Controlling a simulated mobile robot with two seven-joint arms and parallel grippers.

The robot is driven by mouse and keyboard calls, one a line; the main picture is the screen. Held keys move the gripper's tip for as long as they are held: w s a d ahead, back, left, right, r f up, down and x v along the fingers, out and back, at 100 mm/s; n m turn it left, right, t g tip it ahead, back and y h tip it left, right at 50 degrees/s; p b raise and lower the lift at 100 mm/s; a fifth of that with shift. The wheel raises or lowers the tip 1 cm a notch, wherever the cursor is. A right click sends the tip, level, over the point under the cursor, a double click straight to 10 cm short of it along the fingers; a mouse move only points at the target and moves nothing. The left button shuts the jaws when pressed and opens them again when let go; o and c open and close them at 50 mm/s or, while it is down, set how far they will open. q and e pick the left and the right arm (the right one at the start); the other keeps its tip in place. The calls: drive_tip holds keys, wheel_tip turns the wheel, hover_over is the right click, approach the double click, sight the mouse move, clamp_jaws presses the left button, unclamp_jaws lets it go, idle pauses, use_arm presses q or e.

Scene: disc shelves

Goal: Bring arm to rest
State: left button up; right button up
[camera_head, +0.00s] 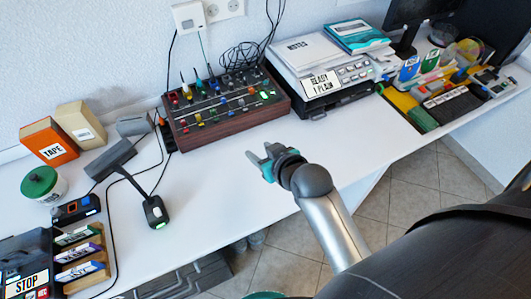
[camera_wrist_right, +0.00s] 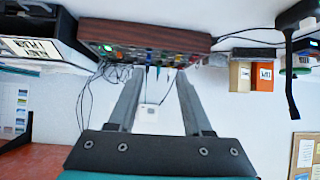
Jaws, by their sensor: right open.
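My right gripper (camera_head: 262,158) is in the middle of the head view, above the white desk (camera_head: 215,185). Its two fingers are spread apart with nothing between them. It is in front of the wooden-sided mixer (camera_head: 225,108) and apart from it. In the right wrist view, both fingers of my right gripper (camera_wrist_right: 158,85) point toward the mixer (camera_wrist_right: 145,37) and the wall, with a clear gap between them. My left gripper is not in view.
A printer (camera_head: 325,85) with papers stands right of the mixer. A microphone (camera_head: 153,210), an orange tape box (camera_head: 50,142) and a green-lidded jar (camera_head: 40,183) stand at left. A bin of discs and cases (camera_head: 440,90) is far right. Desk around my gripper is clear.

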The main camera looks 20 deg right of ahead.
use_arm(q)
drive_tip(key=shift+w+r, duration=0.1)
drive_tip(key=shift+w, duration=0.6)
